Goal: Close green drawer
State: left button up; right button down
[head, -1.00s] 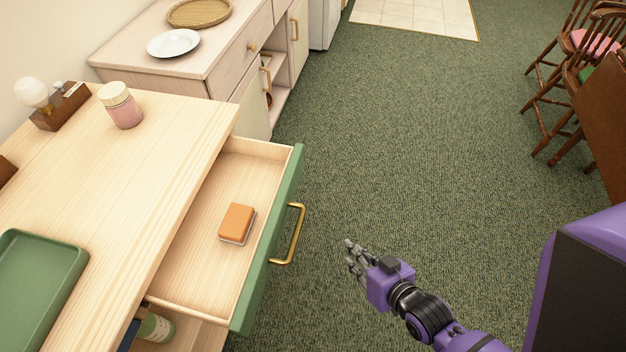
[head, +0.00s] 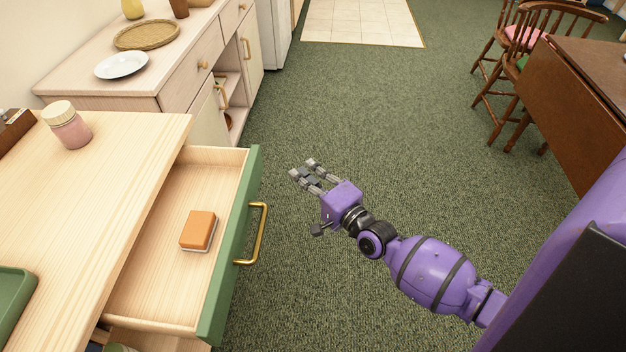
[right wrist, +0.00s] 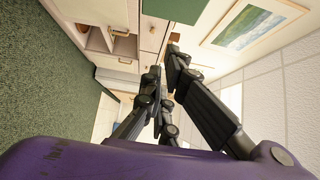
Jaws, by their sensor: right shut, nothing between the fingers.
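The green drawer (head: 228,262) stands pulled out from the light wooden cabinet (head: 98,190), with its inside showing. Its brass handle (head: 255,235) is on the green front. An orange sponge-like block (head: 199,230) lies in the drawer. My right gripper (head: 302,170) is over the carpet to the right of the drawer front, apart from the handle, shut and empty. In the right wrist view its fingers (right wrist: 162,85) point toward pale cabinets. My left gripper is not in view.
A pink jar (head: 67,128) and a green tray (head: 14,305) are on the cabinet top. A pale sideboard (head: 175,92) stands beyond, with a white plate (head: 121,65). A brown table (head: 575,95) and chairs stand at right. The carpet between is clear.

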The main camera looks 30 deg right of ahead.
aim_at(193, 157)
jog(key=w+a, duration=0.4)
jog(key=w, duration=0.2)
jog(key=shift+w+p, duration=0.2)
jog(key=shift+p, duration=0.2)
jog(key=shift+a, duration=0.15)
jog(key=w+a, duration=0.2)
jog(key=a, duration=0.1)
jog(key=w+a, duration=0.2)
jog(key=a, duration=0.1)
jog(key=w+a, duration=0.2)
jog(key=a, duration=0.1)
jog(key=shift+w+a+b, duration=0.1)
jog(key=shift+a+b, duration=0.05)
jog(key=shift+b, duration=0.25)
jog(key=w+a+b, duration=0.1)
jog(key=w+a, duration=0.1)
jog(key=a, duration=0.1)
jog(key=w+a, duration=0.2)
jog(key=a, duration=0.1)
jog(key=w+a+b, duration=0.1)
jog(key=w+a, duration=0.1)
jog(key=a, duration=0.1)
jog(key=shift+w+a+f+b, duration=0.1)
jog(key=shift+w+a+b, duration=0.15)
jog(key=shift+b, duration=0.05)
jog(key=shift+w+a, duration=0.1)
jog(key=shift+a, duration=0.05)
jog(key=shift+r, duration=0.2)
